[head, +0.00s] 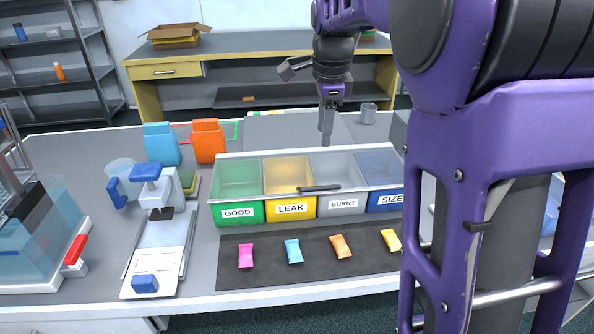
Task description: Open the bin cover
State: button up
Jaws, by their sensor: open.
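A row of bins stands on the table: a green GOOD bin (238,212), a yellow LEAK bin (290,208), a grey BURNT bin (343,204) and a blue SIZE bin (384,199). A clear bin cover with a pale frame (262,196) appears to lie over them, shut. Its dark bar handle (320,188) is at the front edge, near the middle. My gripper (326,138) points down above the back edge of the bins, apart from the handle. It is open and empty, its fingers seen nearly edge-on. My arm hides the right end of the bins.
A dark mat (300,272) in front of the bins holds several small wrapped packets. A white device with a blue top (157,185) stands left of the bins.

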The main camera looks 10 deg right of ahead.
jog(key=b, duration=0.3)
send_near(316, 188)
jog(key=f, duration=0.2)
jog(key=w+f, duration=0.1)
jog(key=f, duration=0.4)
jog(key=shift+w+f, duration=0.35)
jog(key=shift+w, duration=0.05)
grip_shut()
jog(key=shift+p, duration=0.3)
dwell(0.6)
